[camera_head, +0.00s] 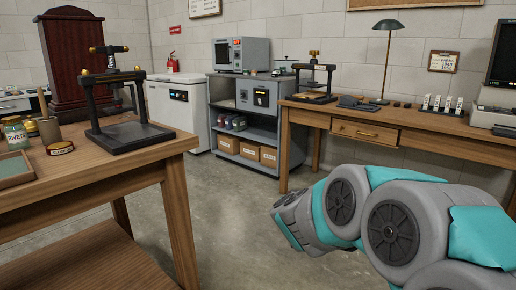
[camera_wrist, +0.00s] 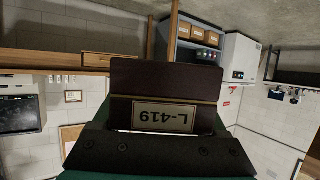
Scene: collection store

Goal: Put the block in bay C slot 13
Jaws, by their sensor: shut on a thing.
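The block (camera_wrist: 165,80) is a dark maroon, box-like piece with a pale label reading L-419, upside down in the wrist view. My gripper (camera_wrist: 158,148) shows as a dark bar with screws across the bottom of the wrist view and is shut on the block. The block is held in the air, clear of any surface. In the head view my grey and teal arm fills the lower right, and the gripper and block are hidden or out of frame. No bay C or slot 13 can be made out.
A grey shelf unit (camera_head: 262,130) and a white cabinet (camera_head: 180,105) stand behind. A wooden desk (camera_head: 375,122) is at right. Open floor (camera_head: 225,225) lies between.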

